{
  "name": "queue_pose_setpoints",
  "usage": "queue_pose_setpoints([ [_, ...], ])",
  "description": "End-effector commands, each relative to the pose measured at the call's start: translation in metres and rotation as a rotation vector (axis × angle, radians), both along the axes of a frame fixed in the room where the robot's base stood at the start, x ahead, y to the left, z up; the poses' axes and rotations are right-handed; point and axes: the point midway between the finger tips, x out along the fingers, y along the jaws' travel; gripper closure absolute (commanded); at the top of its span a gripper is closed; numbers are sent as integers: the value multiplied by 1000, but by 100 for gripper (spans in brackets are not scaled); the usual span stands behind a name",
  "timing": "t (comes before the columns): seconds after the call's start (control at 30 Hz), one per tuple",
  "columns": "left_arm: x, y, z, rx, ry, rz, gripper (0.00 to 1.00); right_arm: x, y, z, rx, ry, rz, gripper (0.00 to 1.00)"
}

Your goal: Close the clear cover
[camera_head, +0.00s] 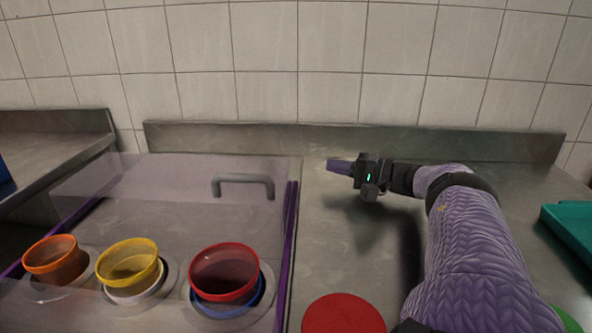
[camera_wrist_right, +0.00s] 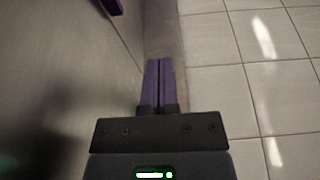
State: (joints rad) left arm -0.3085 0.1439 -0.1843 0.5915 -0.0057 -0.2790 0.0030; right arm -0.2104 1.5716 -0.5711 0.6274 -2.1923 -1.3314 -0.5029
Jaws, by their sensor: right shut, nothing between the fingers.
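The clear cover (camera_head: 165,180) is a see-through panel at the back left of the counter in the head view. Its grey bar handle (camera_head: 243,181) stands near its right side. The bowls in front of it look uncovered. My right gripper (camera_head: 338,166) is shut and empty, to the right of the handle and apart from it, near the back wall. Its purple fingers (camera_wrist_right: 158,85) are pressed together in the right wrist view, with no cover or handle between them. My left gripper is not in view.
Orange (camera_head: 57,262), yellow (camera_head: 130,262) and red (camera_head: 224,272) bowls sit in front of the cover. A purple rail (camera_head: 288,235) runs along their right. A red disc (camera_head: 343,314) and a green tray (camera_head: 570,235) lie further right. A raised metal ledge (camera_head: 350,140) edges the back.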

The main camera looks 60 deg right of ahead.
Motion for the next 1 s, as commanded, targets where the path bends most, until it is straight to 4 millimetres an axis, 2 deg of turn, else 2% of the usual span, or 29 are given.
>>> queue_pose_setpoints([
  [0.13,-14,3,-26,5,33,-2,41,31,5,-9,-3,4,3,100],
  [0.47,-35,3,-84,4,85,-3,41,93,15,-12,-3,9,4,100],
  [0.5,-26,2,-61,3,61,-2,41,86,16,6,5,-5,1,100],
  [0.53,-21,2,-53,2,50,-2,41,84,18,11,6,-8,1,100],
  [0.7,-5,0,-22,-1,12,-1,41,78,33,13,5,-9,3,100],
  [0.83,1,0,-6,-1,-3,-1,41,73,42,10,3,-8,2,100],
  [1.0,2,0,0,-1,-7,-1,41,70,48,3,2,-3,0,100],
])
